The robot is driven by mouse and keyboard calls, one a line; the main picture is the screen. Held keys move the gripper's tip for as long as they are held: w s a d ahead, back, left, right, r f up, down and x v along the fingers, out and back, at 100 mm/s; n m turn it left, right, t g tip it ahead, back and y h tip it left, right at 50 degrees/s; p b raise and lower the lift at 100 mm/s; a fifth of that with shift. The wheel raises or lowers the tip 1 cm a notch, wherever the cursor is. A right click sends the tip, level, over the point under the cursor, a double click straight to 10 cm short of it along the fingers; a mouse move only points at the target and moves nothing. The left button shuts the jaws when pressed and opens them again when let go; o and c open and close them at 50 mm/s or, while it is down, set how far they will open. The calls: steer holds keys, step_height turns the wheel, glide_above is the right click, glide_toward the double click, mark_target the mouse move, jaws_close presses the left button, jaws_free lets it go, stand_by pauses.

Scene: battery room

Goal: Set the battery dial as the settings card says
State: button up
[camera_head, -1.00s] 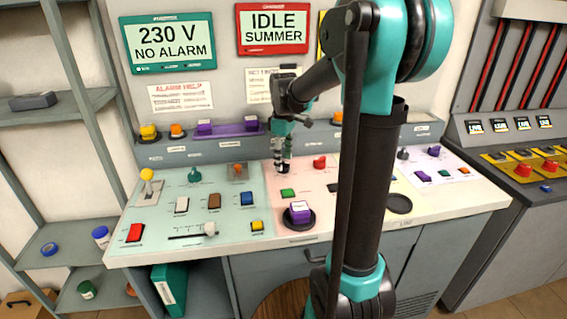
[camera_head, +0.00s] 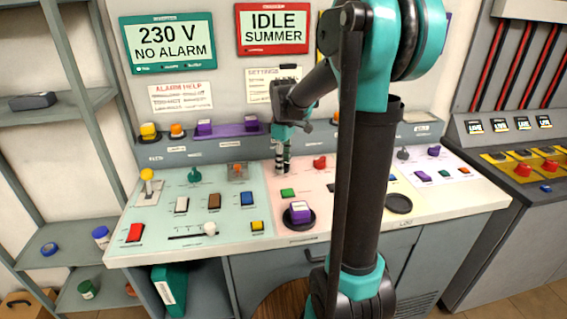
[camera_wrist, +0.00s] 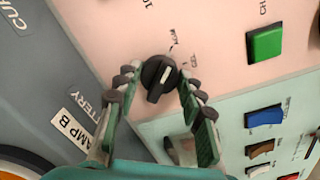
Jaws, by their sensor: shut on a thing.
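The battery dial (camera_wrist: 158,78) is a round black knob with a pale pointer line, on the pink part of the panel in the wrist view. My gripper (camera_wrist: 157,88) is shut on the dial, one finger on each side. The pointer line slants toward the small printed marks above the knob, but I cannot read which mark it meets. In the head view my gripper (camera_head: 283,163) points down at the panel and hides the dial. The settings card (camera_head: 260,88) hangs on the wall behind, partly covered by my arm; its lines are too small to read.
A green button (camera_wrist: 265,44) sits right of the dial in the wrist view. A red knob (camera_head: 320,162) and a purple button (camera_head: 299,211) stand near my gripper in the head view. Displays read 230 V NO ALARM (camera_head: 168,42) and IDLE SUMMER (camera_head: 272,30).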

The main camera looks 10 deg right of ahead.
steer(key=shift+m, duration=0.3)
steer(key=m, duration=0.3)
steer(key=shift+m, duration=2.5)
steer(key=o, duration=1.2)
steer(key=shift+c, duration=0.2)
step_height(320, 180, up, 12)
